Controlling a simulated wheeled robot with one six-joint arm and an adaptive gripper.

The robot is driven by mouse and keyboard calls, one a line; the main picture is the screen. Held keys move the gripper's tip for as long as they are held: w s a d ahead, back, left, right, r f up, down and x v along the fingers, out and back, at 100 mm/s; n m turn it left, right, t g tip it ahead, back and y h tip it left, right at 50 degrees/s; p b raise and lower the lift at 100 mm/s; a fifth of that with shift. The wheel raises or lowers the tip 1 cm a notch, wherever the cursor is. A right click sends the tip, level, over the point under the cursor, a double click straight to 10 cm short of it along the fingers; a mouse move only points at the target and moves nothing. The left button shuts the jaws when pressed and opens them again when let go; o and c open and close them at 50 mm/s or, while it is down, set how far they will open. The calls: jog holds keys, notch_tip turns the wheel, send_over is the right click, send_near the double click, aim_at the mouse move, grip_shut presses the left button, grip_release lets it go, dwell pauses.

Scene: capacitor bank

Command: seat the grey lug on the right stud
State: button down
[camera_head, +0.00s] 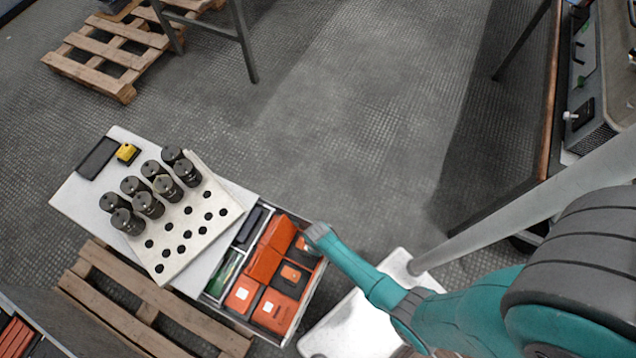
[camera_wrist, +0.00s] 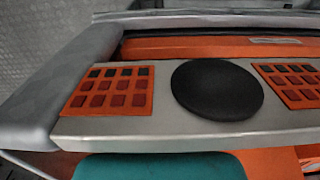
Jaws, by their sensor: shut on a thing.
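My arm reaches in from the right in the head view, and its grey end, with my gripper (camera_head: 318,233), is at the right rim of an open drawer (camera_head: 290,334). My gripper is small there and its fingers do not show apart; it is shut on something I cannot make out. The wrist view shows a pale bar (camera_wrist: 150,125) close up, with a black disc (camera_wrist: 217,90) between two orange grid panels (camera_wrist: 108,92). I cannot make out the grey lug or the right stud in either view.
The drawer holds several orange boxes (camera_head: 264,263). Left of it, a white top (camera_head: 75,193) bears a perforated plate (camera_head: 170,262) with several dark cylinders (camera_head: 148,205) and a yellow block (camera_head: 127,153). Pallets (camera_head: 140,305) lie below and at upper left (camera_head: 95,72). The middle floor is clear.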

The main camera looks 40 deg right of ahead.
dwell(0.3)
jog(key=c, duration=1.1)
grip_release()
notch_tip(320, 180, up, 12)
jog(key=shift+f, duration=0.1)
